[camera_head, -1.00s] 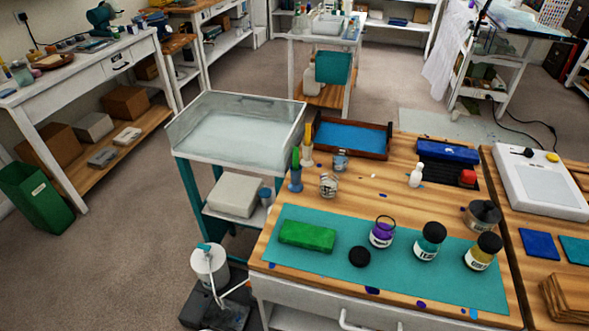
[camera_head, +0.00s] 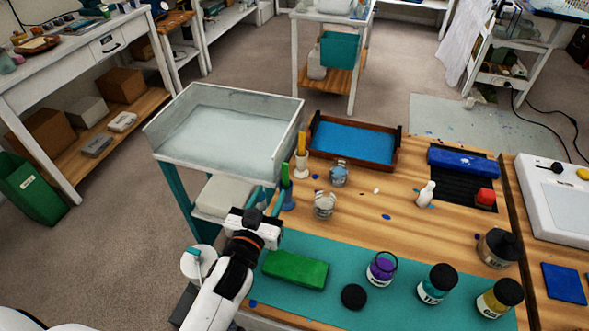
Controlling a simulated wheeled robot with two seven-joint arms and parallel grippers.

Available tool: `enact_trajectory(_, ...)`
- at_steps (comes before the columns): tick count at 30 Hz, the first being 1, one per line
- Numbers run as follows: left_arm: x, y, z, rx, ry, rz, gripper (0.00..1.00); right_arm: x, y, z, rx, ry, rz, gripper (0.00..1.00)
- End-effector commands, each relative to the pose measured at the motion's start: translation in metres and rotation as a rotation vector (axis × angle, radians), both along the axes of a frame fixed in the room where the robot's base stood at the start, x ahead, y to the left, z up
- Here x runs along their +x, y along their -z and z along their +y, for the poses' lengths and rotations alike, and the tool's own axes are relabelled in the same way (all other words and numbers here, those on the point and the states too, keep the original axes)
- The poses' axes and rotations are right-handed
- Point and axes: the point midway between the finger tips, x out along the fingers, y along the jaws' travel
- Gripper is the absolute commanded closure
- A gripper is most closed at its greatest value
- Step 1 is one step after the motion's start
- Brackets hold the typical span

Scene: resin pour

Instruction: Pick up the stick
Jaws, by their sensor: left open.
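Two upright sticks could be the stick. A green stick (camera_head: 285,176) stands in a blue holder (camera_head: 288,199), and a yellow stick (camera_head: 301,143) stands in a white holder (camera_head: 301,165) just behind it. My left gripper (camera_head: 266,198) is open and empty, with teal fingers, at the table's left edge. In the picture it is just left of and below the green stick, apart from it as far as I can tell. My right gripper is not in view.
A green block (camera_head: 295,268), a black lid (camera_head: 354,296) and several jars are on the teal mat (camera_head: 330,250). Two small glass jars stand right of the sticks. A blue-lined tray (camera_head: 352,142) is behind them; a clear-walled tray (camera_head: 215,125) stands left.

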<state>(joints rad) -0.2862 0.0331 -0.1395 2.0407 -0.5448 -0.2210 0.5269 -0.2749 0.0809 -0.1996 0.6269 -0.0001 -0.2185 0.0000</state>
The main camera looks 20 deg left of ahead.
Motion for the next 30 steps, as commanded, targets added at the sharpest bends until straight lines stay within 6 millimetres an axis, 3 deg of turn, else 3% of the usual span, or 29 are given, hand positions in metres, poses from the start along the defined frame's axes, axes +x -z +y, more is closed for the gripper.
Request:
enact_trajectory(2, 0.006, -0.003, -0.002, 0.000, 0.006, -0.011, 0.59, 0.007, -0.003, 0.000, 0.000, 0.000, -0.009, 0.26)
enact_trajectory(4, 0.016, -0.004, -0.002, -0.001, 0.007, -0.014, 0.59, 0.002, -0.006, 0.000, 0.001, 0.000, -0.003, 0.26)
enact_trajectory(12, 0.060, -0.003, -0.004, 0.000, 0.005, -0.011, 0.59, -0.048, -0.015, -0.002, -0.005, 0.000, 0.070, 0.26)
enact_trajectory(16, 0.069, -0.001, -0.005, -0.001, 0.005, -0.010, 0.59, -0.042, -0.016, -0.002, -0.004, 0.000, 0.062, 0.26)
enact_trajectory(22, 0.091, -0.004, -0.011, -0.001, 0.004, -0.010, 0.59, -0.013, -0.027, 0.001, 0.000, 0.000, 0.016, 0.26)
enact_trajectory(30, 0.119, -0.001, -0.014, 0.000, 0.005, -0.009, 0.59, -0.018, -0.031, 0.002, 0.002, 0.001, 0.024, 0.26)
